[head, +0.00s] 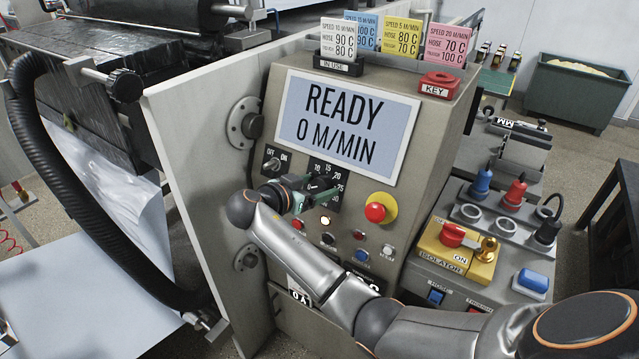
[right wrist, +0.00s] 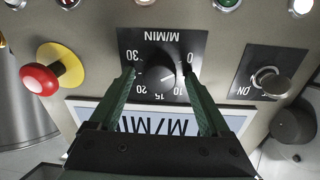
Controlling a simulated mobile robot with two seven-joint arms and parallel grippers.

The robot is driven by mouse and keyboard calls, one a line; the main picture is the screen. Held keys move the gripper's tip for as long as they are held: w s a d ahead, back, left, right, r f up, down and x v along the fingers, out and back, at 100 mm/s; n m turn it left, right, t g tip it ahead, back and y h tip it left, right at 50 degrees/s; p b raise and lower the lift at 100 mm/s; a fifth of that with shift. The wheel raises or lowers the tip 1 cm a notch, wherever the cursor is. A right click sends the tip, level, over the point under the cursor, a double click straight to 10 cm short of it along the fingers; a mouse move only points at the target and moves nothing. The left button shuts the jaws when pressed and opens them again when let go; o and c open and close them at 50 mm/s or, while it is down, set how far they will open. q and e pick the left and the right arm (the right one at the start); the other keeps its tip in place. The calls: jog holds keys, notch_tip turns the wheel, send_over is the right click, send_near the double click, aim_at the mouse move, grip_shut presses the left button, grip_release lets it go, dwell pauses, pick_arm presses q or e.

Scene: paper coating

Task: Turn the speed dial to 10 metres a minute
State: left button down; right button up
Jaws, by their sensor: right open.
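The speed dial (right wrist: 158,67) is a round black knob on a black plate marked M/MIN, upside down in the right wrist view. A light mark on the knob seems to point down and right, toward the 10. My right gripper (right wrist: 160,76) is open, its green fingers on either side of the dial; I cannot tell whether they touch it. In the head view, my right gripper (head: 325,188) covers most of the dial and part of its plate (head: 326,168). The display (head: 345,125) reads READY, 0 M/MIN. My left gripper is not in view.
An on/off switch (head: 272,163) sits left of the dial. A red emergency button (head: 375,212) on a yellow base is to its right. Small lamps and buttons lie below. Setting cards (head: 341,39) and a red key block (head: 439,82) stand on top. A yellow isolator (head: 456,250) is at right.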

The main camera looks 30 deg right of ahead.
dwell(0.3)
grip_shut()
dwell(0.6)
